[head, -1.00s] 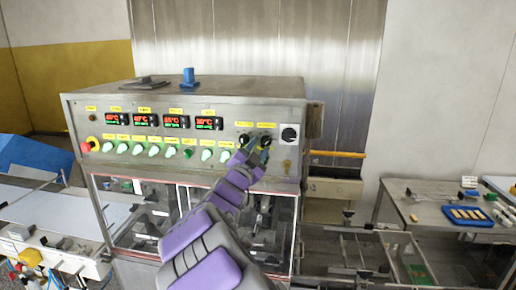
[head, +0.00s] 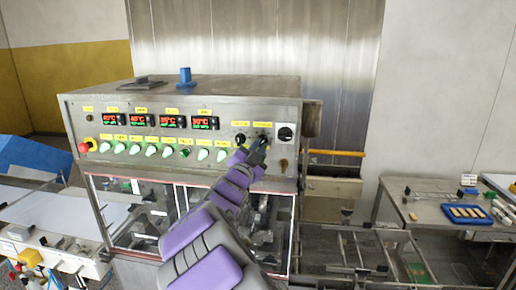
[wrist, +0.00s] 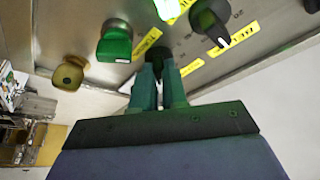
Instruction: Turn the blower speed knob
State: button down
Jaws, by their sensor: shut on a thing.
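Two black knobs sit under yellow labels at the right of the control panel (head: 80,128); the label text is too small to read. The left black knob (head: 240,138) is free. My gripper (head: 261,145) is at the right black knob (head: 264,137), reaching up from below. In the wrist view my gripper (wrist: 158,68) has its two fingers close together, shut on a dark knob (wrist: 156,54) mostly hidden by the fingertips. Another black knob (wrist: 210,22) with a white pointer stands clear to the right there.
Pale green knobs (head: 150,151) and a red button (head: 85,147) line the panel. An orange bar (head: 337,153) sticks out at the right.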

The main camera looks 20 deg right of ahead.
jog(key=n+t, duration=0.1)
jog(key=n, duration=0.1)
jog(key=n+t+y, duration=0.1)
jog(key=n, duration=0.1)
jog(key=shift+s+d+n, duration=0.1)
jog(key=shift+s+n, duration=0.05)
jog(key=shift+n, duration=0.25)
jog(key=shift+d+r+n+t+y, duration=0.1)
jog(key=shift+n+t+y, duration=0.6)
jog(key=shift+n, duration=0.85)
jog(key=shift+r+n+t+y, duration=0.1)
jog(key=shift+n+t+y, duration=0.55)
jog(key=shift+n, duration=0.9)
jog(key=c, duration=1.2)
grip_release()
jog(key=shift+f, duration=0.15)
jog(key=shift+o, duration=0.2)
